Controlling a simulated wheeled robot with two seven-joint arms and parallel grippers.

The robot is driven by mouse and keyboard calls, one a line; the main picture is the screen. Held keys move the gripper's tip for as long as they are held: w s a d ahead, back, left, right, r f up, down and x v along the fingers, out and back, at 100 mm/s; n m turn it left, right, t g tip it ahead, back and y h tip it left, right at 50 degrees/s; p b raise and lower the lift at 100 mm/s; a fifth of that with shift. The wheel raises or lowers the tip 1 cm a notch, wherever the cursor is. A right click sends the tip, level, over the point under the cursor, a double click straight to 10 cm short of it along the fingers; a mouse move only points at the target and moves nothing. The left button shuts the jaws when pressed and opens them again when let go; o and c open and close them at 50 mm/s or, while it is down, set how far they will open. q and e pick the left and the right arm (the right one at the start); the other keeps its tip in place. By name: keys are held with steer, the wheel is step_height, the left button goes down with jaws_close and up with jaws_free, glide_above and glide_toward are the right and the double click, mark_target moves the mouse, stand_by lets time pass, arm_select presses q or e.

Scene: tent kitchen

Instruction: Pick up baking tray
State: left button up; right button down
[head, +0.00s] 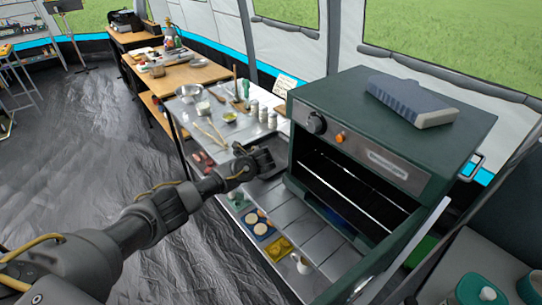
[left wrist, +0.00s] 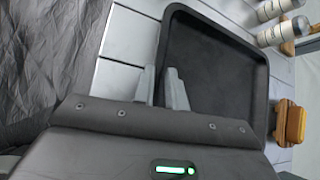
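The baking tray (left wrist: 215,65) is a dark, flat rectangular tray with a raised rim, seen in the left wrist view on the slatted metal table. My left gripper (left wrist: 161,80) is at its left rim, one finger on each side of it. The fingers are close together with the rim between them, so the gripper looks shut on the tray's edge. My right gripper is in neither view.
A dark green oven (head: 390,125) with an open front stands right of the gripper, a grey case (head: 410,98) on top. Bottles (head: 263,114), a bowl (head: 190,92) and utensils crowd the table behind. A lower shelf (head: 315,250) holds food items. Open floor lies left.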

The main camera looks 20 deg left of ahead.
arm_select(q)
steer(key=shift+c, duration=0.2)
jaws_close()
steer(key=shift+w+r, duration=0.1)
steer(key=shift+r, duration=0.6)
step_height(320, 180, up, 17)
steer(key=shift+f+b, duration=0.2)
steer(key=shift+b, duration=0.1)
